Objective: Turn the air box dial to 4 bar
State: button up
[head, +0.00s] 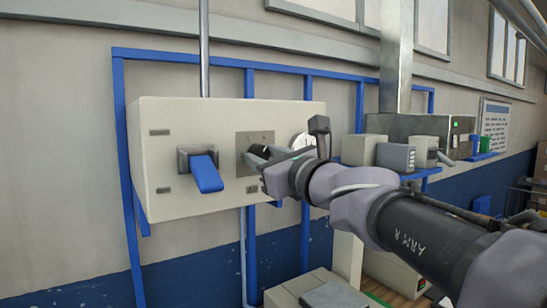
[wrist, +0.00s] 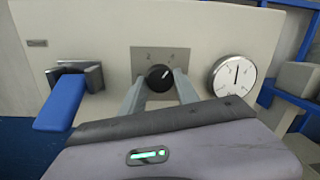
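The air box (head: 160,118) is a cream box on a blue wall frame. In the wrist view its dial (wrist: 159,78) is a round black knob with a white mark pointing up and right, on a grey plate (wrist: 142,57) with numbers, of which a 2 shows. My gripper (wrist: 157,85) reaches to the dial with one finger on each side, the fingers apart. Whether they touch the knob I cannot tell.
A blue lever (head: 206,172) on a dark mount sticks out left of the dial; it also shows in the wrist view (wrist: 62,103). Grey boxes (head: 396,157) stand on a blue shelf to the right. A pale machine (head: 290,290) is below the air box.

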jog(key=o, duration=0.4)
jog(key=v, duration=1.7)
jog(key=s+a+f+n+g+h+b, duration=0.1)
jog(key=s+f+n+g+b, duration=0.2)
jog(key=f, duration=0.6)
jog(key=s+a+f+n+g+h+b, duration=0.1)
jog(key=s+f+n+b, duration=0.2)
jog(key=f, duration=0.6)
jog(key=s+a+f+n+g+b, duration=0.1)
jog(key=s+f+n+g+b, duration=0.3)
jog(key=f, duration=0.6)
jog(key=s+d+f+n+g+h+b, duration=0.1)
jog(key=s+d+f+n+h+b, duration=0.1)
jog(key=f+n, duration=0.4)
jog(key=s+d+f+n+g+h+b, duration=0.1)
jog(key=f+n, duration=0.5)
jog(key=f, duration=0.8)
jog(key=s+d+h+b, duration=0.1)
jog(key=s+d+h, duration=0.1)
jog(key=s+d, duration=0.1)
jog(key=shift+s+d+f+n+h, duration=0.15)
jog(key=shift+s+d+n+h, duration=0.15)
jog(key=shift+d+h, duration=0.1)
